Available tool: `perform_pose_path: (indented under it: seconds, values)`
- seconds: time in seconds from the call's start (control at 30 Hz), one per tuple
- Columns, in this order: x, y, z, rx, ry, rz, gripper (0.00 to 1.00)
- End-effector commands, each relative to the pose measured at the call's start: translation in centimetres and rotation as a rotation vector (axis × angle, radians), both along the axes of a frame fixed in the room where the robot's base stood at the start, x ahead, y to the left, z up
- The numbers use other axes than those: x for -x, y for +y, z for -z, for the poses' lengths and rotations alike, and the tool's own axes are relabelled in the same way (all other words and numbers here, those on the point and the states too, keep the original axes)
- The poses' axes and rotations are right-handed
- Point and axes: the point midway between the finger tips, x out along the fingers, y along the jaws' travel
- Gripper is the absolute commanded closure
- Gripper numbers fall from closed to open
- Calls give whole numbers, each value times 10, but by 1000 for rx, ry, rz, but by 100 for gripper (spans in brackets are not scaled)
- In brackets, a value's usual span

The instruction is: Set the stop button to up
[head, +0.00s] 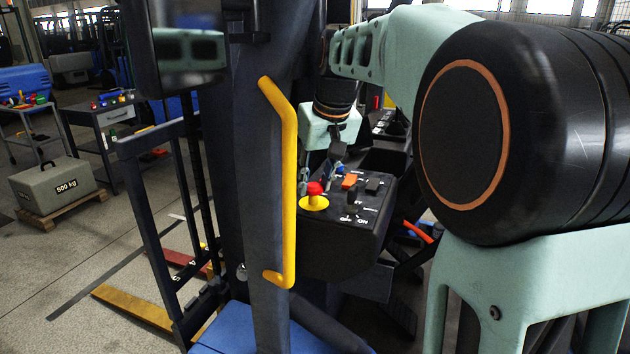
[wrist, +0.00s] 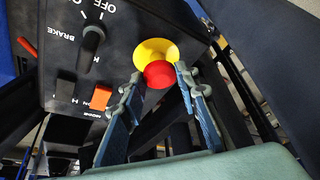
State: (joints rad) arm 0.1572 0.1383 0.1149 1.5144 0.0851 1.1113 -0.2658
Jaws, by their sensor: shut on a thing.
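The stop button (head: 314,188) is a red knob on a yellow round base, at the left front of the dark control panel (head: 340,235). In the head view the red cap stands a little above the yellow disc. My gripper (head: 321,174) reaches down over the panel from behind the button. In the wrist view the red knob (wrist: 158,74) sits between the two blue fingertips of my gripper (wrist: 159,76), which are shut on it. The exact contact at each fingertip is hard to make out.
A black rotary brake knob (wrist: 91,42), an orange rocker switch (wrist: 101,97) and a dark switch (wrist: 67,88) share the panel close to the button. A yellow handrail (head: 289,185) on a dark post stands just left of the panel.

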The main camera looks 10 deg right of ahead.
Motion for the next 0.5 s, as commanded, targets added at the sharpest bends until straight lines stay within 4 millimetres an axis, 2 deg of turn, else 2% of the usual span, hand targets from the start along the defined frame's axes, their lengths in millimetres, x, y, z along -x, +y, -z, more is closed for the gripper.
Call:
perform_pose_path:
  seconds: [0.03, 0.07, 0.37, 0.4, 0.5]
  values:
    - [0, 0, -10, 1, -3, -1, 100]
    - [-1, 0, -12, 0, -3, 0, 100]
    - [-1, 0, -13, 0, -8, 1, 100]
    - [-1, 0, -13, 0, -9, 0, 69]
    - [-1, 0, -13, 1, -8, 0, 58]
